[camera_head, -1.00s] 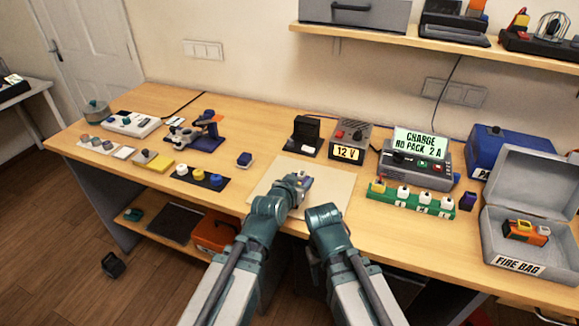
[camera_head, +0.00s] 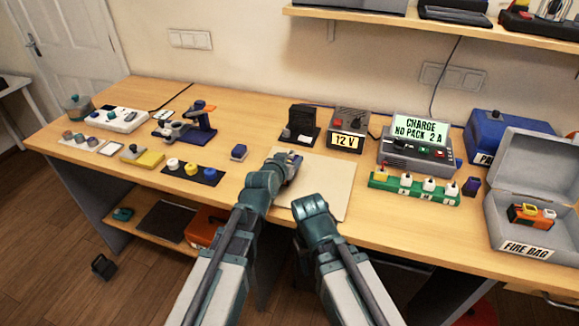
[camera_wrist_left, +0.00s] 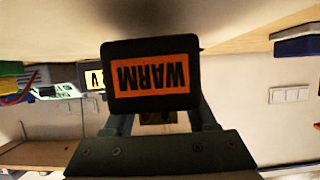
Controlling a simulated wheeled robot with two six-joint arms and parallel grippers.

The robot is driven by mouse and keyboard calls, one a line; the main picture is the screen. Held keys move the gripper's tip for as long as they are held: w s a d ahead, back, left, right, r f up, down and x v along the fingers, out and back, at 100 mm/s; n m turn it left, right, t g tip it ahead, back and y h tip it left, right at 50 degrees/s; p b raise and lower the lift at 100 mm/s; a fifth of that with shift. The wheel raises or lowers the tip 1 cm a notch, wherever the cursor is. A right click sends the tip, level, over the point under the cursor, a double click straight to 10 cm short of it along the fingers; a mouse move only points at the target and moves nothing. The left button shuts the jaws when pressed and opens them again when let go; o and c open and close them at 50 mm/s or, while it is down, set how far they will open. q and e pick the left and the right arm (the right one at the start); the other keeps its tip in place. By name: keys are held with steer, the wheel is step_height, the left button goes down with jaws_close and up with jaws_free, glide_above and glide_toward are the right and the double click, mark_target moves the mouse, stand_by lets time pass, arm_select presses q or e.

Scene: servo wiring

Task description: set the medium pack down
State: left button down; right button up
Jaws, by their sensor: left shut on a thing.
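My left gripper (camera_head: 288,168) is shut on a small pack (camera_head: 294,160) over the far left part of the pale square mat (camera_head: 325,190). In the left wrist view the pack (camera_wrist_left: 152,76) is a dark block with an orange label reading WARM, upside down in the picture. A dark shadow lies on the pale surface close to it. I cannot tell whether the pack touches the mat. The gripper hides much of the pack in the head view. My right arm ends low at the mat's front edge; its fingers do not show.
Behind the mat stand a black stand (camera_head: 301,125) and a 12 V supply (camera_head: 347,132). A small blue block (camera_head: 239,152) sits left of the mat. A charger (camera_head: 420,145) reads "CHARGE NO PACK 2 A". Right are a green strip (camera_head: 413,190) and an open fire bag (camera_head: 525,232).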

arm_select(q)
steer(key=shift+f, duration=0.55)
arm_select(e)
steer(key=shift+f, duration=0.6)
arm_select(q)
steer(key=shift+f, duration=0.1)
